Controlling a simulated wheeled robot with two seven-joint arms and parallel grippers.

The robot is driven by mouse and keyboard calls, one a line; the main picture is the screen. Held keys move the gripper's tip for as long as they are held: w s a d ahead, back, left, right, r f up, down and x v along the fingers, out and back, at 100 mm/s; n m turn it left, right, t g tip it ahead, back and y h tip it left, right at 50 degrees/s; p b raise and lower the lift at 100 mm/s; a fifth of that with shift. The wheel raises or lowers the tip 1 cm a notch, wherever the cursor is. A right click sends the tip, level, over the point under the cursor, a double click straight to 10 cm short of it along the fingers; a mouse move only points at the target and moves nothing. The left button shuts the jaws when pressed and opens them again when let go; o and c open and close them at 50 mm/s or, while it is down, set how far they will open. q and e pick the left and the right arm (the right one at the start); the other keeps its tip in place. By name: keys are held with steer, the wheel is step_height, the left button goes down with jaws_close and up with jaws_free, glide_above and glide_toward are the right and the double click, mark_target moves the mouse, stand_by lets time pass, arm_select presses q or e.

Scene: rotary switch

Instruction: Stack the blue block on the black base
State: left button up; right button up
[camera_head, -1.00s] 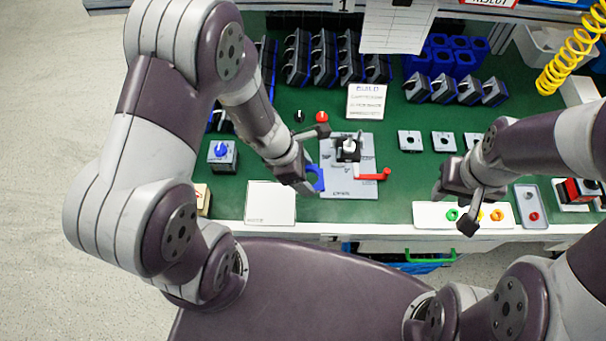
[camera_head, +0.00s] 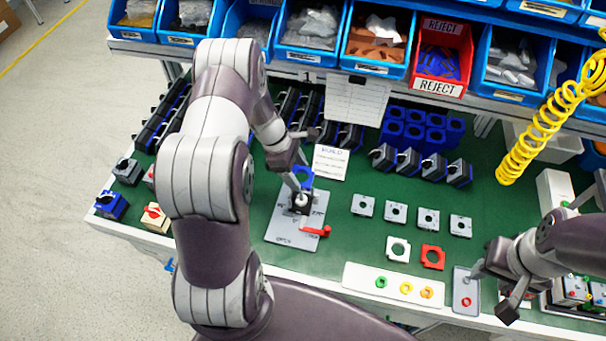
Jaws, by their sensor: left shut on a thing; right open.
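A small black base (camera_head: 301,204) with a pale knob or shaft on top sits on the grey fixture plate (camera_head: 283,231), which has a red-handled lever (camera_head: 318,231) at its right. My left gripper (camera_head: 301,164) is shut on the blue block (camera_head: 305,180), an open frame shape. It holds the block just behind or above the black base; I cannot tell whether they touch. The gripper partly hides the block.
A white build card (camera_head: 330,162) stands behind the plate. Grey square plates (camera_head: 396,212) lie to the right, with a red one (camera_head: 432,257). A white tray (camera_head: 360,277) holds coloured rings. Blue bins (camera_head: 309,30) line the back shelf. A yellow coiled hose (camera_head: 535,130) hangs at right.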

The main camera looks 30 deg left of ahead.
arm_select(q)
step_height(320, 180, down, 5)
steer(key=b, duration=0.3)
steer(key=shift+a+b, duration=0.1)
steer(key=shift+b, duration=0.2)
steer(key=shift+r, duration=0.1)
arm_select(e)
step_height(320, 180, down, 4)
steer(key=shift+d+r, duration=0.1)
steer(key=shift+r, duration=0.15)
steer(key=shift+r, duration=0.15)
